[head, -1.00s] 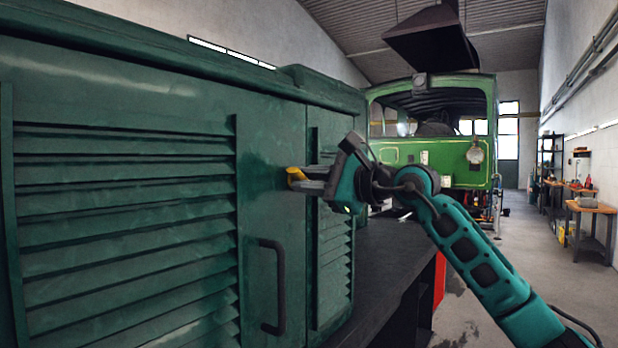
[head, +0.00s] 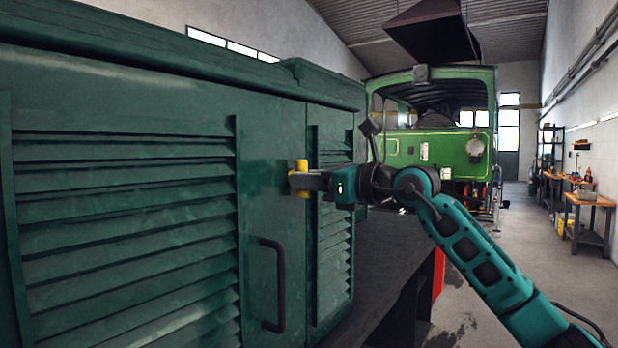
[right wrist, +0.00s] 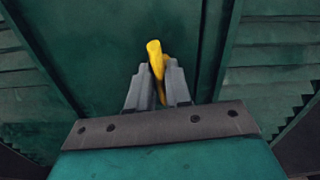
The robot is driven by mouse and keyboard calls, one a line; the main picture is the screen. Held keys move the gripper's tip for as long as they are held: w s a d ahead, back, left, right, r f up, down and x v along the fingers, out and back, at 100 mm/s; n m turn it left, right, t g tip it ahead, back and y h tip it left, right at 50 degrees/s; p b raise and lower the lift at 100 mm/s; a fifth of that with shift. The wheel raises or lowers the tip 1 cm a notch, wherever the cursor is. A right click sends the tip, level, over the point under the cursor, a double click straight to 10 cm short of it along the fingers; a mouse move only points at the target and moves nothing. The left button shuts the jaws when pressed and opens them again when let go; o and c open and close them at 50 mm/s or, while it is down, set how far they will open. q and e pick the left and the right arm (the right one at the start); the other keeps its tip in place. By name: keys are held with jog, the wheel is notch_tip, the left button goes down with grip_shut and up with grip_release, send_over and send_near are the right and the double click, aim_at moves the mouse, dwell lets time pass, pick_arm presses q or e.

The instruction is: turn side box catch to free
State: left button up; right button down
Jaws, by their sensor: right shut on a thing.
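The side box (head: 270,130) is a dark green louvred cabinet filling the left of the head view. Its yellow catch (head: 301,165) sits near the door's right edge, above the black door handle (head: 272,285). The catch now stands upright in the head view. My right gripper (head: 305,182) is shut on the catch, reaching in from the right. In the right wrist view the yellow catch (right wrist: 155,58) shows between the two grey fingers of the gripper (right wrist: 158,85); its lower part is partly hidden by them. My left gripper is not in view.
A dark running board (head: 395,255) lies right of the box. A green tram cab (head: 430,150) stands behind my right arm. A workbench (head: 590,210) stands along the right wall. The floor between is mostly clear.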

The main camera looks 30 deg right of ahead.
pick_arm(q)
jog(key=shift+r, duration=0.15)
pick_arm(e)
jog(key=shift+m, duration=0.6)
jog(key=c, duration=1.1)
grip_release()
jog(key=shift+c, duration=0.2)
pick_arm(q)
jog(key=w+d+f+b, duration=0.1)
jog(key=b, duration=0.2)
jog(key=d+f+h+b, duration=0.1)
jog(key=b, duration=0.2)
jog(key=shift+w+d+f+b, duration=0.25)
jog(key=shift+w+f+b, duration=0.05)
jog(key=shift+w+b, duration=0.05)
pick_arm(e)
jog(key=v, duration=1.3)
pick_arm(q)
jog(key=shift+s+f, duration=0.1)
pick_arm(e)
jog(key=shift+a, duration=0.1)
